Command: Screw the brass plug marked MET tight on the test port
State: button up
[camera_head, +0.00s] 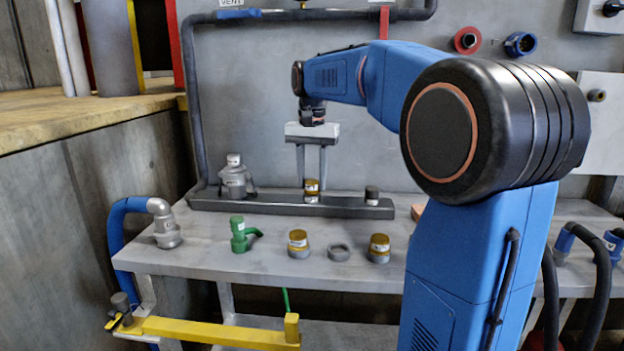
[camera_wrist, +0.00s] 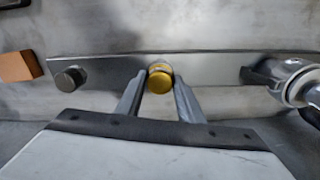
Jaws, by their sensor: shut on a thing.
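A brass plug (camera_head: 312,186) with a small label sits upright on a port on the dark metal rail (camera_head: 345,208) at the back of the bench. The label is too small to read. My gripper (camera_head: 312,182) points down from above, with its two fingers shut on this plug. In the wrist view the round yellow top of the plug (camera_wrist: 160,82) shows between the fingertips of my gripper (camera_wrist: 159,84). Two similar brass-topped plugs stand on the bench, one left (camera_head: 298,243) and one right (camera_head: 379,247) of a grey ring (camera_head: 338,253). Their labels are unreadable too.
On the rail, a grey metal fitting (camera_head: 236,180) stands left of the plug and a dark cap (camera_head: 371,195) right. A green fitting (camera_head: 239,235) and a grey elbow (camera_head: 166,228) on a blue hose stand on the bench (camera_head: 205,258). A yellow bar (camera_head: 215,331) runs below.

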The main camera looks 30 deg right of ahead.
jog(key=m, duration=0.3)
jog(key=o, duration=1.2)
jog(key=shift+c, duration=0.2)
jog(key=shift+c, duration=0.4)
jog(key=n, duration=2)
jog(key=shift+n, duration=0.3)
